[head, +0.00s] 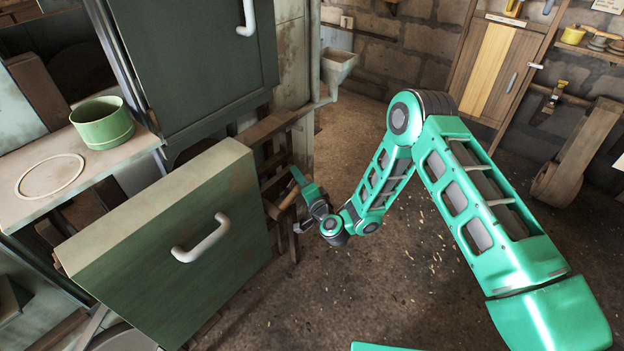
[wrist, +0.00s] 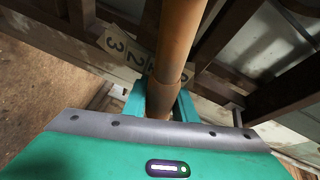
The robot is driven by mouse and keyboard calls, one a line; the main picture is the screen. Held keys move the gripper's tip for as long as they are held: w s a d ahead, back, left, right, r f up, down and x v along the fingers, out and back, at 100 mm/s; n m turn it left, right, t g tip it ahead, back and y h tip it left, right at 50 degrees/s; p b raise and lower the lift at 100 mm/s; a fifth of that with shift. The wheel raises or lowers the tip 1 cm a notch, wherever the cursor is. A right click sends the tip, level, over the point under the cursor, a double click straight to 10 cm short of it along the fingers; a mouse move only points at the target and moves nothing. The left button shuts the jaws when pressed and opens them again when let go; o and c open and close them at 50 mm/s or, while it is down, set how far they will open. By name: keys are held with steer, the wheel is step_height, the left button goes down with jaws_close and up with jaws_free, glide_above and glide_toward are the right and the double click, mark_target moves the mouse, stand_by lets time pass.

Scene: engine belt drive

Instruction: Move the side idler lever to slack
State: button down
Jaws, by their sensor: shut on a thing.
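The side idler lever shows in the wrist view as a round brown wooden handle (wrist: 176,55), running up from between my fingers. My gripper (wrist: 160,106) is shut around the handle near its lower end in that picture. In the head view my gripper (head: 297,186) is at the side of the machine frame, with a short part of the brown handle (head: 286,196) beside it. A pale plate with dark numerals (wrist: 127,46) sits behind the handle; 3 and 2 are readable, and the handle partly covers another mark. The lever's pivot and the belt cannot be made out.
A green door panel with a white handle (head: 200,238) stands just left of my gripper. Dark wooden beams (wrist: 225,30) lie close around the lever. A green pot (head: 102,122) and a ring (head: 50,176) rest on the left ledge. Open floor (head: 410,270) lies right.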

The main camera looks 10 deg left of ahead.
steer(key=shift+s+d+f, duration=0.1)
steer(key=c, duration=1.5)
jaws_free()
steer(key=shift+o, duration=0.2)
